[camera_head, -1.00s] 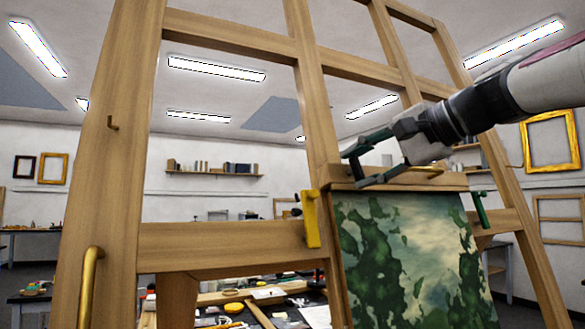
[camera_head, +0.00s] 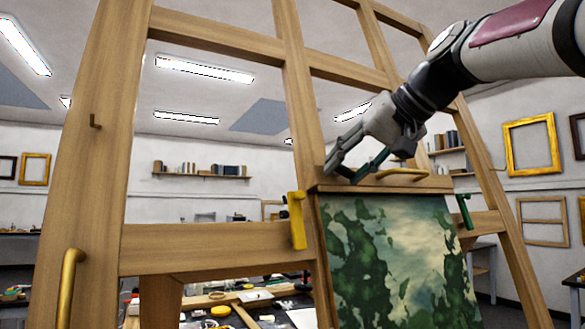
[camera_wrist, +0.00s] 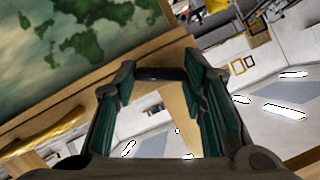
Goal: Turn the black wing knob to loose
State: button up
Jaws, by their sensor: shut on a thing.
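The black wing knob (camera_wrist: 160,74) shows in the wrist view as a dark bar spanning the gap between my two fingertips, in front of the wooden easel. My gripper (camera_wrist: 158,80) is shut on it, a fingertip at each end. In the head view my gripper (camera_head: 340,172) reaches down and left to the top of the wooden ledge above the green painting (camera_head: 390,250).
The wooden easel (camera_head: 215,243) fills the foreground. A yellow handle (camera_head: 297,220) and a green handle (camera_head: 464,211) flank the painting. A brass handle (camera_head: 404,174) lies along the ledge, close to my gripper. A cluttered table (camera_head: 240,305) stands behind.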

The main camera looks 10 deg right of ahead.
jog(key=n+h+b, duration=0.1)
jog(key=n, duration=0.3)
jog(key=shift+a, duration=0.15)
jog(key=shift+n+h, duration=0.3)
dwell(0.4)
jog(key=o, duration=1.2)
jog(key=shift+c, duration=0.2)
jog(key=v, duration=1.2)
jog(key=shift+s, duration=0.1)
